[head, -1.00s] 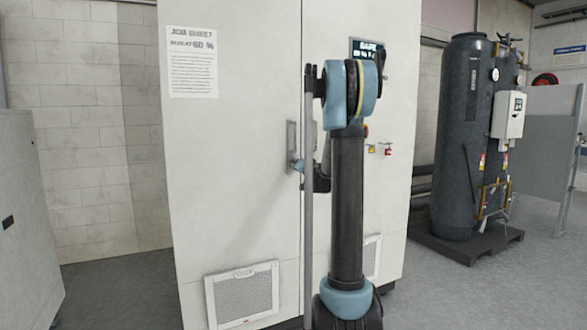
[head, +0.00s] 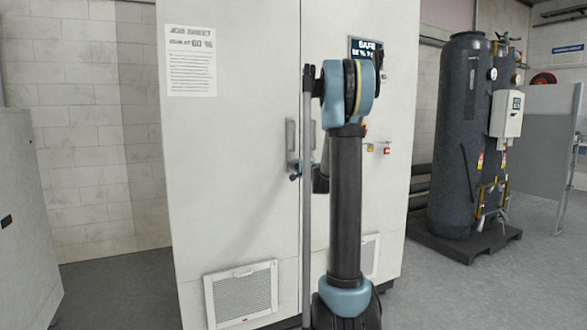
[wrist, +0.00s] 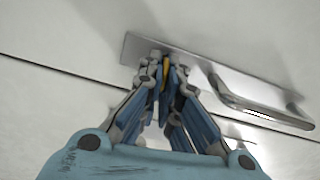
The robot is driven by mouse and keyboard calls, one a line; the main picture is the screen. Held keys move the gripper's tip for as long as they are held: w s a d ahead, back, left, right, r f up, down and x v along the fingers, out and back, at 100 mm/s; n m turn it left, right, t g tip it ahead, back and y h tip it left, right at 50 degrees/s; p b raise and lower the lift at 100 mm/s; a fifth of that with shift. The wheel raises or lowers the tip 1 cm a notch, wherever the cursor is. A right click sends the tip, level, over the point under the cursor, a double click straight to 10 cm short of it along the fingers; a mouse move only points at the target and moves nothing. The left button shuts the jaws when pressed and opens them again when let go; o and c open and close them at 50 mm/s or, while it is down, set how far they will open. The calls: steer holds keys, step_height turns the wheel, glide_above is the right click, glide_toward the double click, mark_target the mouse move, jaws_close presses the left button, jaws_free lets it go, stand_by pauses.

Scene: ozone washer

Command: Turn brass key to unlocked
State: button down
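The metal lock plate with its bar handle (wrist: 262,112) is fixed on the white cabinet door and also shows in the head view (head: 291,140). In the wrist view my gripper (wrist: 163,66) is at the left end of the plate, its fingers drawn close together. A narrow yellow, brass-coloured piece, likely the brass key (wrist: 166,68), shows between the fingertips. Most of it is hidden by the fingers, so its angle cannot be read. In the head view my arm covers most of the gripper and hides the key.
The bar handle stands out from the door just right of my gripper in the wrist view. A job sheet (head: 191,60) and a vent grille (head: 241,293) are on the cabinet (head: 235,190). Dark tanks (head: 462,130) stand at the right.

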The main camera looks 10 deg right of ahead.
steer(key=shift+d+f+m, duration=0.1)
steer(key=shift+d+m, duration=0.1)
steer(key=shift+m, duration=0.4)
steer(key=c, duration=1.8)
jaws_free()
steer(key=shift+w+f, duration=0.1)
steer(key=shift+a, duration=0.1)
steer(key=v, duration=1.2)
